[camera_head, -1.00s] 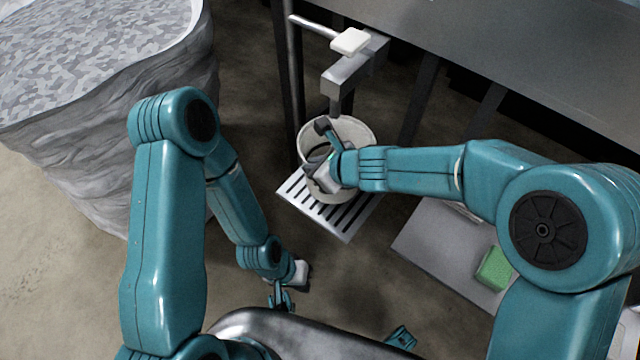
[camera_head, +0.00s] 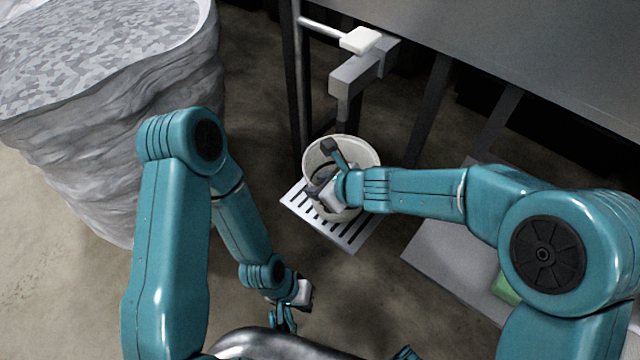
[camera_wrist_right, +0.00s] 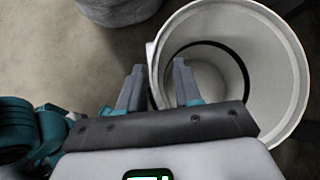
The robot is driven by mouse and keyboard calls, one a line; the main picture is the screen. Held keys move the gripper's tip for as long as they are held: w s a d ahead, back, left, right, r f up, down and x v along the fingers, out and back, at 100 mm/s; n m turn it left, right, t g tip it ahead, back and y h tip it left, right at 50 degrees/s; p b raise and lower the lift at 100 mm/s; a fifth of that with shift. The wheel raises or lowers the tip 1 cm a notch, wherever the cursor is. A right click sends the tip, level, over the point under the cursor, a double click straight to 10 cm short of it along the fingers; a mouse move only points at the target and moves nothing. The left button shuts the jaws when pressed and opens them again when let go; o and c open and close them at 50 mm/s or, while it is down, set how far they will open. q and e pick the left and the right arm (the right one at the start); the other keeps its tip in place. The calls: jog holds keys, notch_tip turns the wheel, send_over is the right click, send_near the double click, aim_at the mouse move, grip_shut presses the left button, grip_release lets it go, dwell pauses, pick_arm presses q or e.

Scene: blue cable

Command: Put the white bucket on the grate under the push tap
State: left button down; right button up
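The white bucket (camera_head: 368,156) stands upright on the slotted metal grate (camera_head: 350,240), below the push tap (camera_head: 352,75) with its white push block (camera_head: 360,40). The bucket's open mouth also shows in the right wrist view (camera_wrist_right: 285,60). My right gripper (camera_head: 328,165) is at the bucket's left side. In the right wrist view its fingers (camera_wrist_right: 158,75) stand apart on either side of the bucket wall, one outside and one inside, with a gap showing. My left gripper (camera_head: 287,318) hangs low, away from the bucket; its fingers are too small to read.
A large grey wrapped container (camera_head: 110,120) stands at the left. A steel counter (camera_head: 520,45) with dark legs is above and to the right. A grey slab (camera_head: 445,250) with a green block (camera_head: 508,290) lies at the right, partly behind my right arm. Bare floor lies front left.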

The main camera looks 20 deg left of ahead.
jog(key=shift+r, duration=0.1)
jog(key=p+v, duration=0.4)
jog(key=v, duration=0.8)
jog(key=shift+s, duration=0.1)
